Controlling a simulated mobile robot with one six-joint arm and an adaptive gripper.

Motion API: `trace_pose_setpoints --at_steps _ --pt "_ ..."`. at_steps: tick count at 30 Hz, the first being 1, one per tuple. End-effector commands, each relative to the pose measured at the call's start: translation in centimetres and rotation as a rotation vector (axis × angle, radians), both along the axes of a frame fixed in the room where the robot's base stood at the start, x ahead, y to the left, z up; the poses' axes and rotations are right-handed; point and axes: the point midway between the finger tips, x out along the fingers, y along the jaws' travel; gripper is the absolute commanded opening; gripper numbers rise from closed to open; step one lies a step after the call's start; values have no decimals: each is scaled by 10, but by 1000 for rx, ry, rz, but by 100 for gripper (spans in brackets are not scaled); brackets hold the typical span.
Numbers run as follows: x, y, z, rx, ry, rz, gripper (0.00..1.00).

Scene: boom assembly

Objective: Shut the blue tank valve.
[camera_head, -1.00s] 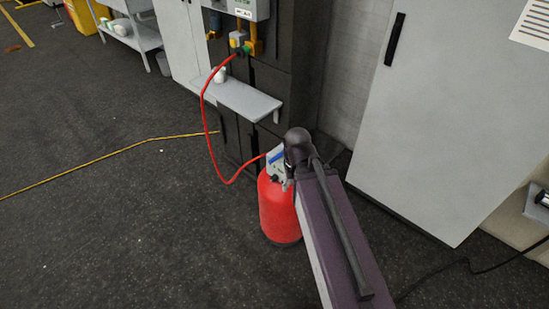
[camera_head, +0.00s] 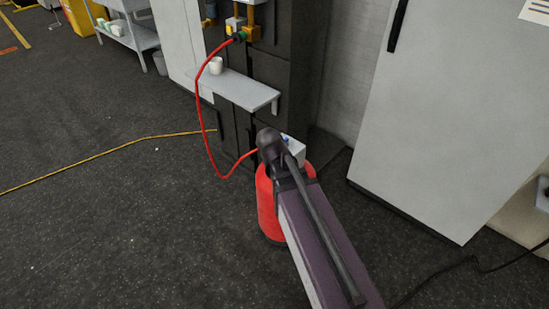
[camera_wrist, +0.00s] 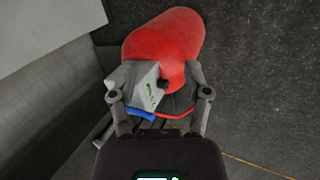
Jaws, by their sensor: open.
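The red tank (camera_head: 266,208) stands upright on the floor, partly behind my arm in the head view. A pale block (camera_head: 297,152) sits at its top, with a small bit of the blue valve (camera_head: 286,138) showing beside my arm. In the wrist view the red tank (camera_wrist: 165,42) lies beyond my fingers, with the pale block (camera_wrist: 138,85) between them. The blue valve handle (camera_wrist: 141,114) shows near the left finger, between the jaws. My gripper (camera_wrist: 160,78) is open around the block area. Whether a finger touches the handle I cannot tell.
A red hose (camera_head: 199,120) loops from the wall fitting to the tank top. A grey shelf (camera_head: 240,90) with a white cup (camera_head: 216,66) is behind the tank. A pale cabinet (camera_head: 450,120) stands to the right.

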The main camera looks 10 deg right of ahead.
Motion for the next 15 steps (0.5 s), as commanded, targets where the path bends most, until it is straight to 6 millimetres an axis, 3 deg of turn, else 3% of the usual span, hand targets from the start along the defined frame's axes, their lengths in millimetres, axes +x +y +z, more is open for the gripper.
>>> trace_pose_setpoints --at_steps 1,15 --pt "9 1 -18 -43 5 46 62" --pt "70 11 -65 -481 99 449 62"
